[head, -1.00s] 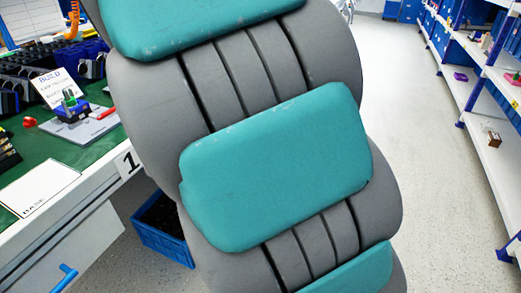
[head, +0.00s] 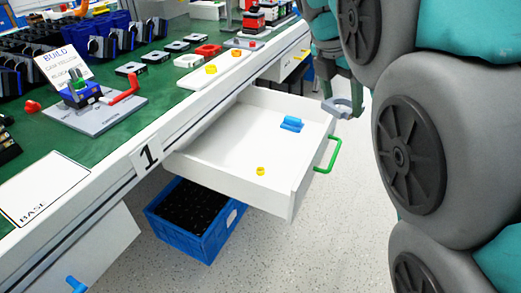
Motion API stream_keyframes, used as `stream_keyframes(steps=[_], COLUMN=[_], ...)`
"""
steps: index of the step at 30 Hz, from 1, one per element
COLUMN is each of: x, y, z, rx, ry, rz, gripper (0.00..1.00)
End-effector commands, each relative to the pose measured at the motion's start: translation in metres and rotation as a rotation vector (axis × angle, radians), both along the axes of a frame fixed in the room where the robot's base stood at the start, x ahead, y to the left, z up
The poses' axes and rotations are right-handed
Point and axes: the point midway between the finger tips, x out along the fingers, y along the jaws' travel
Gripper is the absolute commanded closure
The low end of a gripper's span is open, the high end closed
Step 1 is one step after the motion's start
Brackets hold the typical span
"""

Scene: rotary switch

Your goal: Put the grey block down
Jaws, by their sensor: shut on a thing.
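My gripper (head: 343,98) is at the upper right of the head view, partly hidden behind my own arm. It is shut on a small grey block (head: 340,108) with a rounded opening. The block hangs in the air just right of the open drawer (head: 245,185), beyond its green handle (head: 328,155). It looks clear of the drawer and the bench. The gripper's fingertips are too small to make out well.
The drawer holds a blue piece (head: 291,124) and a yellow piece (head: 260,171). The green bench (head: 110,135) carries a grey fixture (head: 95,118), a white BASE sheet (head: 42,187) and several small parts. A blue crate (head: 195,245) stands below. Floor at front is clear.

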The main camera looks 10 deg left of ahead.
Motion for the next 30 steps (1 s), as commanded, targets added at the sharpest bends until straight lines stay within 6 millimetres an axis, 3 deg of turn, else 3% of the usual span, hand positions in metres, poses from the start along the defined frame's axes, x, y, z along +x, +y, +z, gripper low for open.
stream_keyframes(steps=[1, 9, 15, 22, 30], x=[0.000, -0.010, -0.026, -0.026, 0.031], y=[0.020, 0.116, 0.162, 0.176, 0.155], z=[-0.022, -0.104, -0.144, -0.158, -0.163], rx=[-0.002, -0.002, 0.004, 0.005, 0.007], ry=[0.009, 0.009, 0.010, 0.008, 0.006], rz=[0.052, 0.304, 0.430, 0.476, 0.472], gripper=[0.88, 0.88, 0.88, 0.88, 0.88])
